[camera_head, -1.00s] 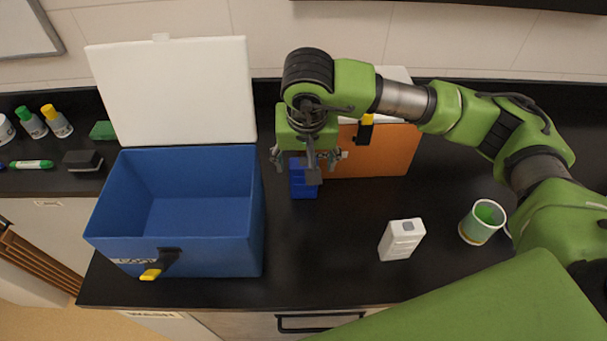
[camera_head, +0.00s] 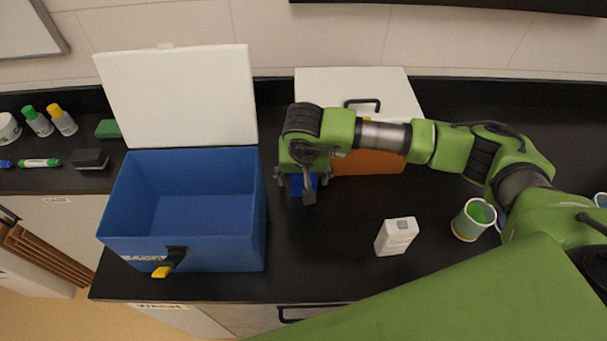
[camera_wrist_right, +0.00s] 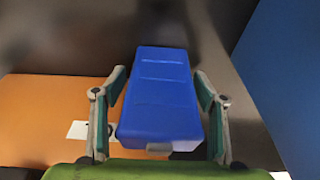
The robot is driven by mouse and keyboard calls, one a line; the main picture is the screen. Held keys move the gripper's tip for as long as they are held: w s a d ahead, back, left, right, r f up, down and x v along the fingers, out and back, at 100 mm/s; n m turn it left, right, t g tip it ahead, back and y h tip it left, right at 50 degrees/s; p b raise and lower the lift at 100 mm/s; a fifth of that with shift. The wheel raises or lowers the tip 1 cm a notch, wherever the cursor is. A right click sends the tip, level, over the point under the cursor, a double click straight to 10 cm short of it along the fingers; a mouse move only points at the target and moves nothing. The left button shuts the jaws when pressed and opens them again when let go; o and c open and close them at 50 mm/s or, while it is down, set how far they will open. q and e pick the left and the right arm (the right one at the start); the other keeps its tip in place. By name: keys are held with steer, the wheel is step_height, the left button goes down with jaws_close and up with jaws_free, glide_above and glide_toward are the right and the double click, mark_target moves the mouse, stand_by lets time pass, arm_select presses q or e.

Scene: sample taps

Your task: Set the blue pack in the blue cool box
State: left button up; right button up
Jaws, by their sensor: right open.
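The blue pack (camera_head: 298,186) stands on the black counter just right of the blue cool box, mostly hidden under my right gripper in the head view. In the right wrist view the blue pack (camera_wrist_right: 162,92) lies between the two fingers. My right gripper (camera_head: 303,184) is open around the pack, pointing down; in the wrist view its fingers (camera_wrist_right: 160,118) show gaps on both sides of the pack. The blue cool box (camera_head: 180,250) is open and its inside looks empty. Its white lid (camera_head: 180,97) stands raised at the back. My left gripper is not in view.
An orange box (camera_head: 368,162) with a white lid (camera_head: 350,88) stands right behind the pack. A white device (camera_head: 396,237) and a cup with green inside (camera_head: 472,220) are on the counter to the right.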

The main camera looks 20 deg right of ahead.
steer(key=c, duration=1.3)
steer(key=shift+c, duration=0.7)
steer(key=shift+r, duration=0.15)
